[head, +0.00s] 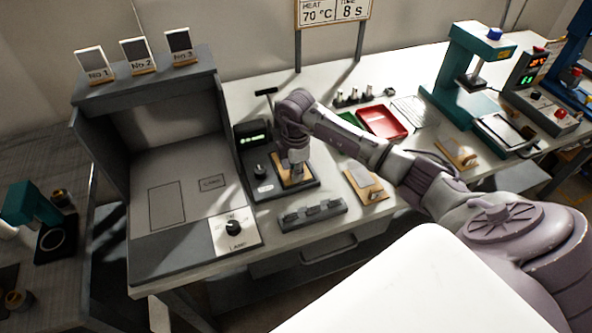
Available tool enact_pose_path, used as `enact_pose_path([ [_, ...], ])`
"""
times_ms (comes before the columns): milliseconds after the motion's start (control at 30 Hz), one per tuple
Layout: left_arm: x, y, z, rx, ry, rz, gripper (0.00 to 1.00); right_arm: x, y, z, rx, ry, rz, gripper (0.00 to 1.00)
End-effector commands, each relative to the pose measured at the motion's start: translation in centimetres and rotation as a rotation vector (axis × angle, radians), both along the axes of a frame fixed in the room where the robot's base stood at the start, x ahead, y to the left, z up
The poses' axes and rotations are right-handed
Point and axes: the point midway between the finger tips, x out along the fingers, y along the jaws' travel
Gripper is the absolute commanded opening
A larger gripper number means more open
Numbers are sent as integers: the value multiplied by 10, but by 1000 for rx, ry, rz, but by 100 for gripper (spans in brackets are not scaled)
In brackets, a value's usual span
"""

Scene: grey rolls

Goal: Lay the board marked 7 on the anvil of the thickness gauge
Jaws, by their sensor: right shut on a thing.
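A dark gauge-like device (262,188) with a green display and a black knob stands on the bench left of centre; I take it as the thickness gauge. My right gripper (294,172) points down over its right part and is shut on a tan board (283,183). The board is at or just above the dark base; I cannot tell if it touches. Its number is not readable, and the gripper hides much of it and the anvil. My left gripper is not in view.
A second tan board (377,192) lies right of the gauge. A grey slotted rack (312,214) is in front. A red tray (384,123) is behind. A grey booth (158,240) stands left, a teal press (462,80) at the back right.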

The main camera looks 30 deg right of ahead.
Motion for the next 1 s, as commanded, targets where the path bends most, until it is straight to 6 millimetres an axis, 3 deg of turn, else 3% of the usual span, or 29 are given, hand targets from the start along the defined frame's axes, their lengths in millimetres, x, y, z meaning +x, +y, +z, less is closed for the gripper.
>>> enact_pose_path([
  [67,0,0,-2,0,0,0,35,0,0,-3,0,0,0,0],
  [100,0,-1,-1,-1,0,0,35,0,0,-2,0,0,0,20],
  [233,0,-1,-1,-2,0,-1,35,0,0,-2,0,0,0,39],
  [633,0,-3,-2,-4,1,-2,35,1,-1,7,-1,-3,0,39],
  [1000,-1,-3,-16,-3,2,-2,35,1,0,81,-1,-6,1,39],
])
